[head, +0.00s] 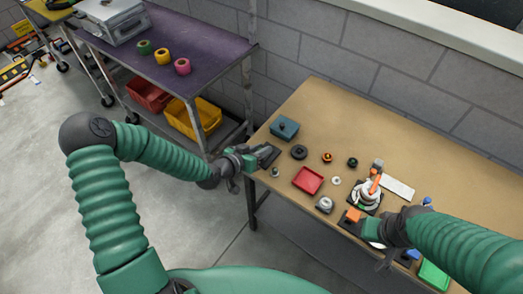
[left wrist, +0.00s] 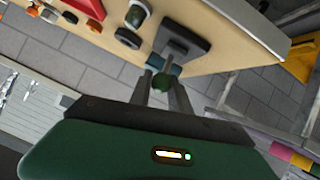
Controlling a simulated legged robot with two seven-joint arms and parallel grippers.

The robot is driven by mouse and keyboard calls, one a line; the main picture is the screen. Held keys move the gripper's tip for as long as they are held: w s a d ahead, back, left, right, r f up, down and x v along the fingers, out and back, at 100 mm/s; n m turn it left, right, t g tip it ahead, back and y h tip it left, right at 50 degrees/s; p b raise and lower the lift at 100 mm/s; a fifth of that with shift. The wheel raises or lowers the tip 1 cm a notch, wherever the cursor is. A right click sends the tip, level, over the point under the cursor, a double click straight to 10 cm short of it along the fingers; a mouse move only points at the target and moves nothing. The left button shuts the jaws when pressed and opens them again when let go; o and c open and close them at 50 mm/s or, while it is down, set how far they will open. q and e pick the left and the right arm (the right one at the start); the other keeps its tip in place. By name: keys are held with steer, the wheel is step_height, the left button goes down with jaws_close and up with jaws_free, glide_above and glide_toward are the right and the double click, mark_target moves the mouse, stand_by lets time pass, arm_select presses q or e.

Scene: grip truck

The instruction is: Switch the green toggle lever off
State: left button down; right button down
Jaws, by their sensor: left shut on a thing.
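The green toggle lever (left wrist: 160,82) shows as a green knob on a short stem in the left wrist view. Its dark base plate (left wrist: 181,44) sits at the edge of the wooden table; the plate also shows in the head view (head: 269,155) at the table's left end. My left gripper (head: 257,160) is shut on the lever, with its two fingers on either side of the knob in the left wrist view. The fingers partly hide the stem. My right gripper (head: 374,230) is near the table's front edge, by an orange part; its fingers are too unclear to judge.
A purple-topped cart (head: 205,48) stands behind left. Grey floor lies open at left.

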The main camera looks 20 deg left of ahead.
arm_select(q)
steer(key=shift+s+f+g, duration=0.3)
steer(key=shift+s+f, duration=0.05)
steer(key=shift+f, duration=0.1)
steer(key=c, duration=1.6)
jaws_free()
steer(key=o, duration=0.4)
steer(key=shift+r, duration=0.1)
steer(key=shift+w, duration=0.1)
steer(key=shift+a+r, duration=0.1)
steer(key=p+v, duration=0.8)
steer(key=v, duration=0.8)
steer(key=shift+s, duration=0.45)
